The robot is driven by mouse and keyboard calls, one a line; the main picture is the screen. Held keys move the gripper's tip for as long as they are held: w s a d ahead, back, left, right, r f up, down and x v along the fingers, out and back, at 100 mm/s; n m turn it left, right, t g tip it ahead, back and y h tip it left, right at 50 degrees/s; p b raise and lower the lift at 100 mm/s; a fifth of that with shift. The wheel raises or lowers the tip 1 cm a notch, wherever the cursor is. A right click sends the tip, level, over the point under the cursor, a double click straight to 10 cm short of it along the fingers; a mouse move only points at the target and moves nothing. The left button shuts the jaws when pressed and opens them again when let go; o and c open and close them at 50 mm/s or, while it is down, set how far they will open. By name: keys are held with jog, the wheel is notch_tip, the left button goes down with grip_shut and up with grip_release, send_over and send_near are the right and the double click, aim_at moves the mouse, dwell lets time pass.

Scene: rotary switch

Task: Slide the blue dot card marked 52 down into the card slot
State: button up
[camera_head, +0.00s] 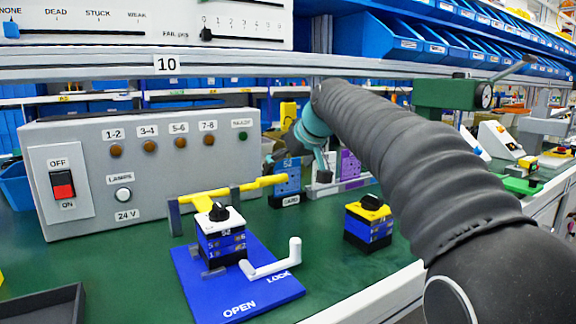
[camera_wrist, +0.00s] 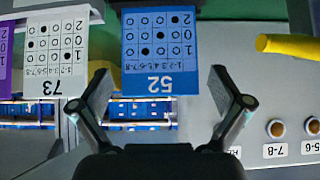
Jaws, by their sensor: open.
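The blue dot card marked 52 (camera_wrist: 150,50) stands in front of my gripper (camera_wrist: 166,92) in the wrist view, upside down in the picture. The fingers are spread wide, one to each side of the card's numbered end, with gaps between. In the head view the blue card (camera_head: 288,174) stands upright at the black card slot labelled CARD (camera_head: 291,200), its lower edge meeting the holder. How deep it sits is not clear. My gripper (camera_head: 284,157) is at the card's top, partly hidden by its own wrist.
A white card marked 73 (camera_wrist: 55,50) and a purple card (camera_head: 350,163) stand beside it in a rack. A yellow bar (camera_head: 230,191) lies close left of the slot. A grey test box (camera_head: 145,165), a blue OPEN/LOCK plate (camera_head: 245,297) and a yellow-topped switch (camera_head: 369,222) stand nearby.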

jog(key=v, duration=1.2)
jog(key=shift+r, duration=0.15)
notch_tip(320, 180, up, 9)
jog(key=p, duration=0.8)
